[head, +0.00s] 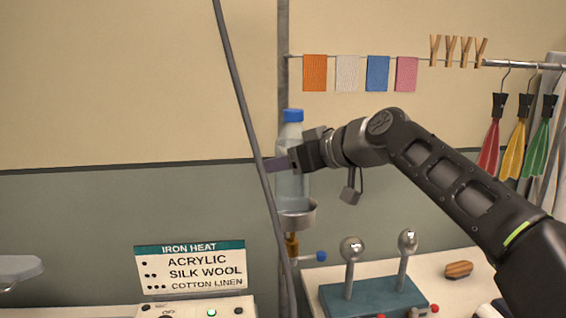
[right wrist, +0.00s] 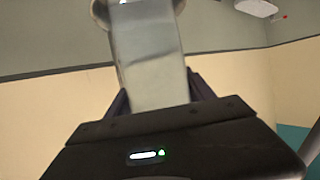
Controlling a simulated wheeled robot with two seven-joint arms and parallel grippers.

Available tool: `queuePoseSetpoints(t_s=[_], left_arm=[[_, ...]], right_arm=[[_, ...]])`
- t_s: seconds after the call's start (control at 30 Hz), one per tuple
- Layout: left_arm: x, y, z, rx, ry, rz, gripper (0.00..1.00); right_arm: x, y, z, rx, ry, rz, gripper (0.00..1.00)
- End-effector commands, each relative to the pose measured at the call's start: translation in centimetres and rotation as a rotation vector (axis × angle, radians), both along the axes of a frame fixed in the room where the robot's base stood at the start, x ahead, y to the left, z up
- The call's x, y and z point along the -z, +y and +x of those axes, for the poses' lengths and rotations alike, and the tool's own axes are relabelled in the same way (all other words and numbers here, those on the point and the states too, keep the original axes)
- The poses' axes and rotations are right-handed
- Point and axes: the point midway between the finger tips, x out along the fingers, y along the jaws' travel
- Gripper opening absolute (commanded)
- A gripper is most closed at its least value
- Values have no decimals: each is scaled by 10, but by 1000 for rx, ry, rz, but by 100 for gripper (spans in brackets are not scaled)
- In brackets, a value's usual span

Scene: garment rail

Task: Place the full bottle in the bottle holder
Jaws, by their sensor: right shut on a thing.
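A clear bottle with a blue cap (head: 292,116) stands upright in the middle of the head view. My right gripper (head: 290,163) is shut on its upper body from the right side. The bottle holder (head: 298,215), a round metal cup on the vertical post, is right at the bottle's lower end. In the right wrist view the bottle (right wrist: 150,60) lies between the fingers (right wrist: 160,95), and the holder's rim (right wrist: 100,12) shows on both sides of its base. Whether the base rests on the holder's floor is hidden. My left gripper is not in view.
A grey cable (head: 240,95) hangs in front of the post (head: 283,60), close to the bottle's left side. A teal box with two ball-topped levers (head: 373,298) stands below right. An iron heat sign (head: 190,267) is lower left. Coloured hanging items (head: 515,150) are at the right.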

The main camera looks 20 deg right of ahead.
Motion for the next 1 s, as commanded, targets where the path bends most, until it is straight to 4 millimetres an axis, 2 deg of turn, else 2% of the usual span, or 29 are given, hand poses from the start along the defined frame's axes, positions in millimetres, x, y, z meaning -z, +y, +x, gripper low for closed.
queuePoseSetpoints(t_s=[0.1, 0.13, 0.2, 0.37, 0.77, 1.0], left_arm=[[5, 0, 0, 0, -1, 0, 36], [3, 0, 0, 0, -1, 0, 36], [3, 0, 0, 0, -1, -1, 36], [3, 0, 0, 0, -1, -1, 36], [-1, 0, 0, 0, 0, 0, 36], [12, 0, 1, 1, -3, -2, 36]], right_arm=[[3, 0, 0, 1, -4, 0, 0], [3, 0, 0, 0, 0, 0, 65], [3, 0, 0, 0, 1, 0, 70], [3, 0, 0, 0, 1, 0, 83], [-2, -1, -1, 1, 0, 0, 84], [-13, -13, -33, 1, -4, -1, 84]])
